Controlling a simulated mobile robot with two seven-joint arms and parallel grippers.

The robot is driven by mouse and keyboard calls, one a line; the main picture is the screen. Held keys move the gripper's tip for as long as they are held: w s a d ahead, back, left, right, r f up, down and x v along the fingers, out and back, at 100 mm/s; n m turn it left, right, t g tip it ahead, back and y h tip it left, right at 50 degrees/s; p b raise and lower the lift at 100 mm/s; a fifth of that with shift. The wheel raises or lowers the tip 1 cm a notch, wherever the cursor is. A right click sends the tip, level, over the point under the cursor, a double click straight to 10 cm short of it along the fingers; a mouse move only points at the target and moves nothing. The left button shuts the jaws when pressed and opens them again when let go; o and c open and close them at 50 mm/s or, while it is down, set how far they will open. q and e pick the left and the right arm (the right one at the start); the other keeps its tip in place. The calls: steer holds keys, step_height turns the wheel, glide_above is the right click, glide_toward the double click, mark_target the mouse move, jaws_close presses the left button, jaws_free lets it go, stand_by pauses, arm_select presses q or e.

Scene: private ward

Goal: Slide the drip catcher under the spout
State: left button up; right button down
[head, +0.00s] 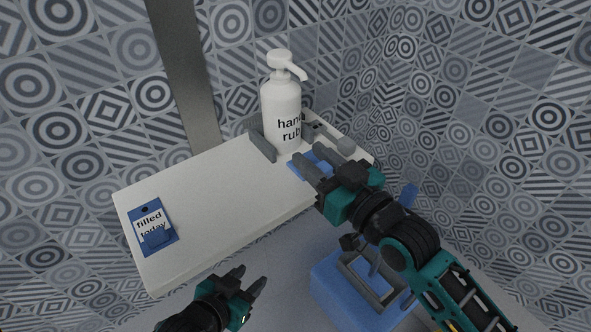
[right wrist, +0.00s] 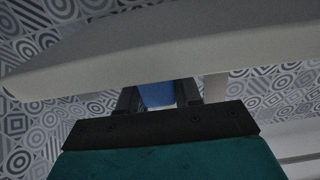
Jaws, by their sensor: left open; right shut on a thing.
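A white pump bottle (head: 281,105) marked "hand rub" stands upright at the back of the white shelf (head: 205,190), its spout (head: 297,73) pointing right and toward the front. The blue drip catcher (head: 309,156) is at the shelf's surface just in front of the bottle, partly hidden by my right gripper. My right gripper (head: 312,164) is shut on it; the right wrist view shows its blue end (right wrist: 157,95) between the fingers. My left gripper (head: 249,284) is open and empty, below the shelf's front edge.
A blue "filled today" card (head: 153,227) lies at the shelf's left end. A blue box (head: 335,287) stands below. The shelf's middle is clear.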

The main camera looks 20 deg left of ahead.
steer(key=shift+w+d, duration=0.15)
steer(key=shift+w, duration=0.05)
steer(key=c, duration=1.2)
jaws_free()
steer(key=shift+c, duration=0.2)
arm_select(q)
steer(key=shift+w+r, duration=0.2)
steer(key=shift+w, duration=0.1)
arm_select(e)
steer(key=o, duration=0.4)
steer(key=shift+d, duration=0.1)
arm_select(q)
steer(key=shift+s, duration=0.2)
arm_select(e)
steer(key=v, duration=1.2)
steer(key=shift+s+d, duration=0.3)
arm_select(q)
steer(key=shift+r+p, duration=0.8)
steer(key=shift+p, duration=0.15)
arm_select(e)
steer(key=s+d+f+m+h, duration=0.2)
steer(key=d+f+m+h, duration=0.2)
steer(key=f, duration=0.6)
steer(key=s+d+f+m+h, duration=0.3)
steer(key=d+f+h, duration=0.5)
steer(key=d+f, duration=0.3)
steer(key=shift+s+f+m, duration=0.3)
steer(key=shift+s+m, duration=0.05)
steer(key=shift+m, duration=0.05)
